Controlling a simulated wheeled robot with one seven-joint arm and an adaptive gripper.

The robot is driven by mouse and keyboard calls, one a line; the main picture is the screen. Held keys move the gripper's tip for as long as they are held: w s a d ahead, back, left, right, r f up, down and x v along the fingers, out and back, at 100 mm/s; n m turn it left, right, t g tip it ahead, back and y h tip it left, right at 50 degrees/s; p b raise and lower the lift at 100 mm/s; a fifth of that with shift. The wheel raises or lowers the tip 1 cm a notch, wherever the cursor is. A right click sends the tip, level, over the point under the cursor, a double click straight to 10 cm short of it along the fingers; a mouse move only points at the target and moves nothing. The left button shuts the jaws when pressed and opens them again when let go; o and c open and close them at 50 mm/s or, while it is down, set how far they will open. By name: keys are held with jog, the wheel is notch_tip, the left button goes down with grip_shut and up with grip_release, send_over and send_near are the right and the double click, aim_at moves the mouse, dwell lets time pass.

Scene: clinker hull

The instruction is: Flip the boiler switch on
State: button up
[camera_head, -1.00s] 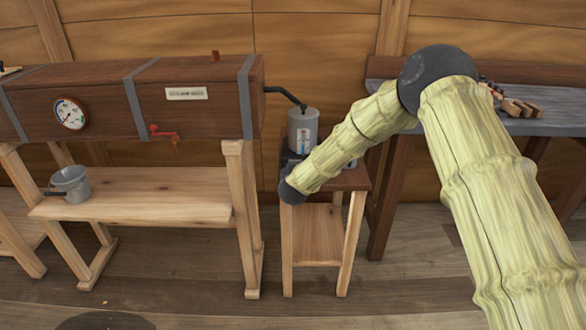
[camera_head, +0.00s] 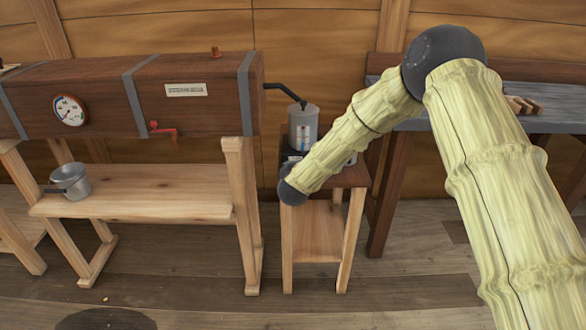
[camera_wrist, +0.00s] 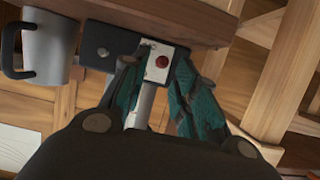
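The likely boiler is a grey cylinder (camera_head: 303,128) with a white, red and blue label, standing on the small side table with a black pipe at its top. In the wrist view, a pale plate (camera_wrist: 155,52) with a red round spot (camera_wrist: 162,62) sits beside a dark box (camera_wrist: 104,50). I cannot tell for sure which part is the switch. My gripper (camera_wrist: 157,66) has its two teal fingers apart, on either side of the plate. A grey rod-like part (camera_wrist: 143,106) shows between the fingers; contact is unclear. In the head view my arm hides my fingers.
A grey mug (camera_wrist: 48,46) is left of the dark box. A long wooden tank (camera_head: 195,105) with a gauge (camera_head: 69,110) and red tap (camera_head: 164,130) stands left, a metal pot (camera_head: 72,181) below it. A workbench (camera_head: 555,118) is at right. The front floor is clear.

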jog(key=v, duration=0.9)
